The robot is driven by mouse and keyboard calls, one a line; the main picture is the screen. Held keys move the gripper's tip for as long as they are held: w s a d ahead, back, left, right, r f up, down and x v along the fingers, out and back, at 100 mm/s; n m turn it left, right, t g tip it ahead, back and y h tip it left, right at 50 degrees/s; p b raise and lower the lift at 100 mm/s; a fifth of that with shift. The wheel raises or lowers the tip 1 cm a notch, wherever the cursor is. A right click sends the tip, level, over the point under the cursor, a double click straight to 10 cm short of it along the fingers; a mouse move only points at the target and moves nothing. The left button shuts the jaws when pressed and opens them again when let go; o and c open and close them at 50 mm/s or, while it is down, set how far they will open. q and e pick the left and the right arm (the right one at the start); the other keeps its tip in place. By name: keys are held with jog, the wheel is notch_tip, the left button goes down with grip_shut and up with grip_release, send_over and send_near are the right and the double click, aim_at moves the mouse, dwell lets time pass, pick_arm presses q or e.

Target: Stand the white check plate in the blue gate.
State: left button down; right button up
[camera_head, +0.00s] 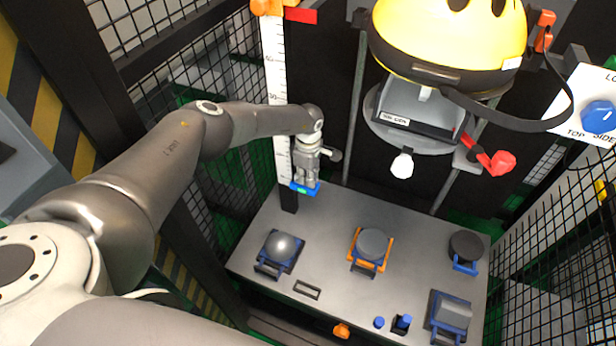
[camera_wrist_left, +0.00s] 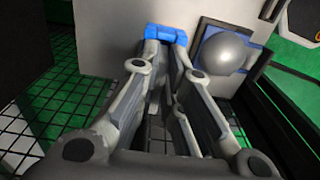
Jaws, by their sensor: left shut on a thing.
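My left gripper (camera_head: 305,180) points down above the back left of the grey table. It is shut on a small blue piece (camera_head: 305,188) with a green patch. In the left wrist view this blue piece (camera_wrist_left: 167,33) spans the fingertips. I cannot make out a white plate in the grip or on the table. Small blue pieces, one like a blue post (camera_head: 379,322) and one blue and dark block (camera_head: 402,324), stand at the table's front; I cannot tell which thing is the blue gate. My right gripper is not in view.
The grey table (camera_head: 335,222) also bears a silver dome on a blue stand (camera_head: 283,247), a grey disc in an orange cradle (camera_head: 372,243), a dark disc (camera_head: 466,245) and a grey block in a blue cradle (camera_head: 450,312). A yellow-topped carriage (camera_head: 450,40) hangs above. A white ruler (camera_head: 276,70) stands behind.

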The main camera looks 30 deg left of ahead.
pick_arm(q)
jog(key=shift+f, duration=0.15)
jog(key=c, duration=1.5)
grip_release()
